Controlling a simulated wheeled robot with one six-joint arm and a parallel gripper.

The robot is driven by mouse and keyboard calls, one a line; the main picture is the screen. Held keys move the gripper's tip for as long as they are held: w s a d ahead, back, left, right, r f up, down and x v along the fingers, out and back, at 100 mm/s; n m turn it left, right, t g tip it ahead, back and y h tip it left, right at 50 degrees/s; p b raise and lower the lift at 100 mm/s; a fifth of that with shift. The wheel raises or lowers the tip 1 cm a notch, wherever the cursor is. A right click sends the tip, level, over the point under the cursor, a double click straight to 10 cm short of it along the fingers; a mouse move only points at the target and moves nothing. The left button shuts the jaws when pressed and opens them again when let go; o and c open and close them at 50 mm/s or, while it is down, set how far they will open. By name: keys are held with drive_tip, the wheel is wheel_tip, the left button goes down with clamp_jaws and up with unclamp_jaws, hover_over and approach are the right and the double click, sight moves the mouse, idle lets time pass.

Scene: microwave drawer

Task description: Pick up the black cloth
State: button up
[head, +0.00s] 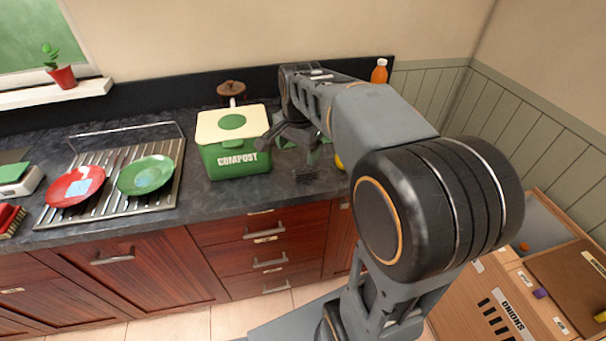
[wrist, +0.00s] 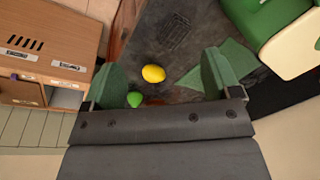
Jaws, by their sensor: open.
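A dark, faintly lined patch that looks like the black cloth (wrist: 176,32) lies flat on the dark counter in the wrist view. It also shows as a dark patch (head: 305,173) right of the compost bin in the head view; its edges are hard to tell from the counter. My gripper (wrist: 163,62) is open above the counter, its two green-padded fingers apart with nothing held. In the head view my gripper (head: 291,147) points down beside the compost bin, with the dark patch nearer the counter's front edge.
A yellow lemon (wrist: 153,73) and a green lime-like fruit (wrist: 135,100) lie under my gripper. A green cloth (wrist: 238,57) lies by the right finger. The green compost bin (head: 236,160) stands close on the left. A dish rack (head: 100,208) holds plates. An orange bottle (head: 379,71) stands behind.

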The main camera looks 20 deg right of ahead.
drive_tip(key=w+d+f+m+g, duration=0.2)
drive_tip(key=w+d+f+m, duration=0.2)
drive_tip(key=w+d+m, duration=0.3)
drive_tip(key=m, duration=0.2)
hover_over(305, 169)
wheel_tip(305, 169, down, 8)
drive_tip(key=shift+r+b, duration=0.1)
drive_tip(key=shift+b, duration=0.2)
drive_tip(key=shift+f, duration=3.15)
drive_tip(key=shift+c, duration=0.5)
drive_tip(key=c, duration=1)
